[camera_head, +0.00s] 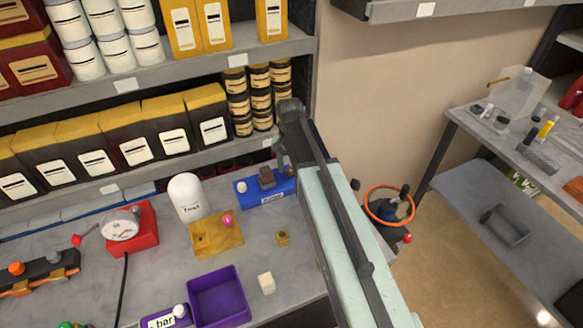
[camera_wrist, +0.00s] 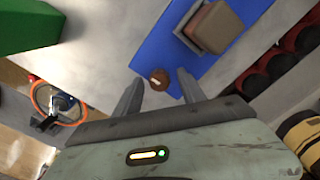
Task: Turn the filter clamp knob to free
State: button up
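A blue base plate (camera_head: 252,197) with a small label sits on the bench below the shelves; it also shows in the wrist view (camera_wrist: 185,65). A brown-grey block (camera_wrist: 212,28) stands on it.
A white knob (camera_head: 242,187), white cylinder (camera_head: 188,197), yellow plate (camera_head: 216,237) with a pink ball and purple tray (camera_head: 218,298) are left of my arm. Stocked shelves rise behind. A green block (camera_wrist: 40,25) and orange ring (camera_wrist: 57,101) show at the left in the wrist view.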

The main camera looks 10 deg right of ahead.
aim_at(290, 169)
notch_tip(290, 169, up, 8)
jog(key=p, duration=0.8)
jog(key=shift+f, duration=0.1)
jog(key=s+f+n+b, duration=0.3)
jog(key=s+n, duration=0.2)
jog(key=s, duration=0.8)
jog(key=shift+s+d+n, duration=0.3)
